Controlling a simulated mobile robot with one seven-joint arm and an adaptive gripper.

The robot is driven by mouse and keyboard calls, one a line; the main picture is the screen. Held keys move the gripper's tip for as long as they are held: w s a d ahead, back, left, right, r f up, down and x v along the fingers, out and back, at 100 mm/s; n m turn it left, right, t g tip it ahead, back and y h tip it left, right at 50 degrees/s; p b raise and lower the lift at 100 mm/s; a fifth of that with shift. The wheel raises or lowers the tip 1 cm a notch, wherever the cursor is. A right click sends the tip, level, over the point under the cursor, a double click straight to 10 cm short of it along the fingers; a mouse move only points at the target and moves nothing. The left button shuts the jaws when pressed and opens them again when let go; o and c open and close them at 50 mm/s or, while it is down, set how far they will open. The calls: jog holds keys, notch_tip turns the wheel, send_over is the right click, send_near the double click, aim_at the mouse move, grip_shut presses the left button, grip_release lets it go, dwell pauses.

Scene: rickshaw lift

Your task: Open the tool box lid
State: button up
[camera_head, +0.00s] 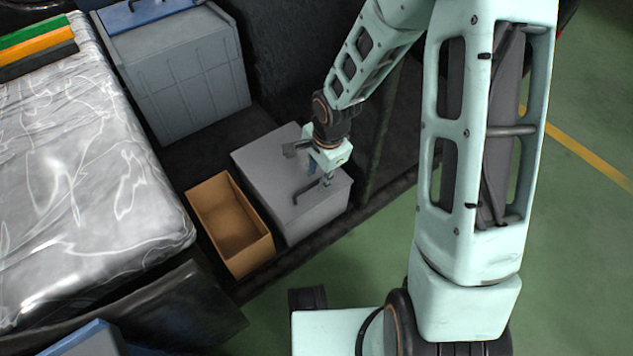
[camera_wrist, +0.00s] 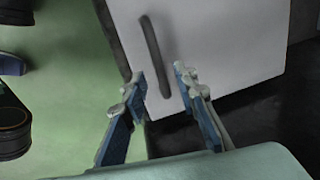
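The tool box (camera_head: 265,160) is a grey box with a flat lid, and the lid is shut. A dark bar handle (camera_head: 305,190) lies on its lid near the front side. My gripper (camera_head: 319,172) is over the lid close to the handle. In the wrist view, the lid (camera_wrist: 220,40) is pale grey and the handle (camera_wrist: 152,45) runs lengthwise. My gripper (camera_wrist: 159,75) is open there, with one fingertip on each side of the handle's lower part. I cannot tell whether the fingers touch it.
An open, empty brown box (camera_head: 228,222) stands just left of the tool box. A larger grey crate (camera_head: 185,85) is behind. A plastic-wrapped load (camera_head: 85,190) fills the left. Green floor (camera_head: 580,240) is free on the right.

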jog(key=shift+w+a+f, duration=0.1)
jog(key=shift+f, duration=0.8)
jog(key=shift+c, duration=0.3)
grip_shut()
